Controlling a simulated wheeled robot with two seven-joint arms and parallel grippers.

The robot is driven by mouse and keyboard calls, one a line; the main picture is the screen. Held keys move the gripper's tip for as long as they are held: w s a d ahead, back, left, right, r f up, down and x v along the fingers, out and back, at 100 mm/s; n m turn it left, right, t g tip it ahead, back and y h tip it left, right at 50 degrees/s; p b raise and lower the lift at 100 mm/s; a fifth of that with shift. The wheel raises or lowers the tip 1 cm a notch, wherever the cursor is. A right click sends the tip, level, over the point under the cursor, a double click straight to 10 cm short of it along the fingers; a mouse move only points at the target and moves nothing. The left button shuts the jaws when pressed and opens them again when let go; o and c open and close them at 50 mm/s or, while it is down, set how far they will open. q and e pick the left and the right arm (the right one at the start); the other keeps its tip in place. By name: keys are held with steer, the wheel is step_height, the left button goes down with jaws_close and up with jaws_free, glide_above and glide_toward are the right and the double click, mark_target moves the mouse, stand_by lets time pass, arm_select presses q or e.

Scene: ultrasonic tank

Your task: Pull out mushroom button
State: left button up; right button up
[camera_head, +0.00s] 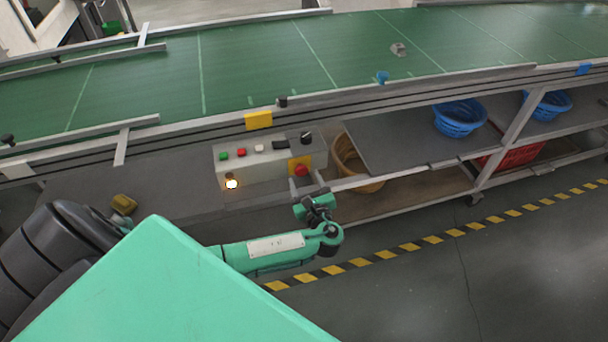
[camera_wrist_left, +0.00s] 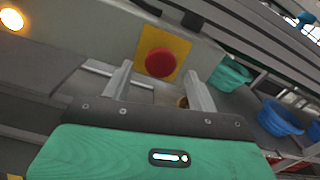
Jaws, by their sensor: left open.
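The red mushroom button (camera_head: 301,170) sits on a yellow square plate (camera_head: 293,162) at the right end of the grey control box (camera_head: 262,160). In the left wrist view the red button (camera_wrist_left: 159,62) lies ahead of the fingers, between them as seen. My left gripper (camera_wrist_left: 157,88) is open, with one finger on each side of the view of the button. In the head view my left gripper (camera_head: 309,186) is just below the button; whether the fingers touch it cannot be told. My right gripper is not in view.
The box also has green, red and white buttons, a black knob (camera_head: 306,138) and a lit round lamp (camera_head: 232,184). The green conveyor belt (camera_head: 260,60) runs behind. Blue baskets (camera_head: 460,118) stand on the shelf to the right. The floor at the right is clear.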

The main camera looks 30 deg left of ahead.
arm_select(q)
steer(key=shift+x, duration=1.1)
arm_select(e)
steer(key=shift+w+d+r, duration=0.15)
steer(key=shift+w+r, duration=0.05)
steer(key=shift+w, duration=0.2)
